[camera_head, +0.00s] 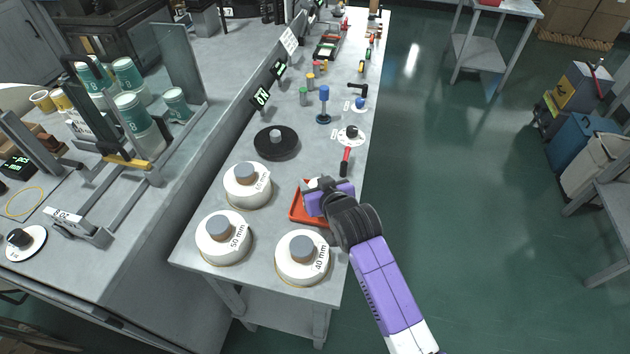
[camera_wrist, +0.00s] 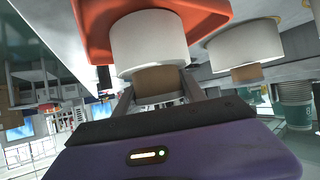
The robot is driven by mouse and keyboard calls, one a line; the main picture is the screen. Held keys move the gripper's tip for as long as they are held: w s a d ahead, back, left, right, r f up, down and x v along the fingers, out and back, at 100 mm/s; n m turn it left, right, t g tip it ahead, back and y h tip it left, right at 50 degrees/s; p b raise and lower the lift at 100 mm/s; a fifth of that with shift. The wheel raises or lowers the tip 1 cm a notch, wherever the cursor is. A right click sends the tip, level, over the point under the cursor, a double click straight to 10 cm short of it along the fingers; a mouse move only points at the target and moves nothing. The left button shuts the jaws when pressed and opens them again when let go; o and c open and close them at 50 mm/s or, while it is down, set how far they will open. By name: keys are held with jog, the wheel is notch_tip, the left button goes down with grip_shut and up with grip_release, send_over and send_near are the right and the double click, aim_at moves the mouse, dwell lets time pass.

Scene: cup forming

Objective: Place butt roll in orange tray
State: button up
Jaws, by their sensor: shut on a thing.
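The orange tray (camera_head: 297,214) lies on the grey table near its right edge in the head view, partly hidden by my arm. My gripper (camera_head: 314,192) is over the tray. In the wrist view, which looks upside down, my gripper (camera_wrist: 157,97) has its two fingers on either side of the brown core of the butt roll (camera_wrist: 149,42), a white roll. It is shut on that core. The roll is against the orange tray (camera_wrist: 215,12) in this view; whether it rests on the tray floor I cannot tell. The head view mostly hides the roll.
Large white rolls marked 60 mm (camera_head: 246,187), 50 mm (camera_head: 222,240) and 40 mm (camera_head: 303,258) stand close around the tray. A black disc (camera_head: 276,143) and a red-handled tool (camera_head: 345,163) lie behind. Open floor (camera_head: 460,200) is to the right.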

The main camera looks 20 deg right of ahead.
jog(key=shift+f, duration=0.15)
jog(key=o, duration=1.5)
jog(key=shift+r, duration=0.2)
jog(key=v, duration=1.2)
jog(key=shift+b, duration=0.4)
jog(key=shift+f, duration=0.1)
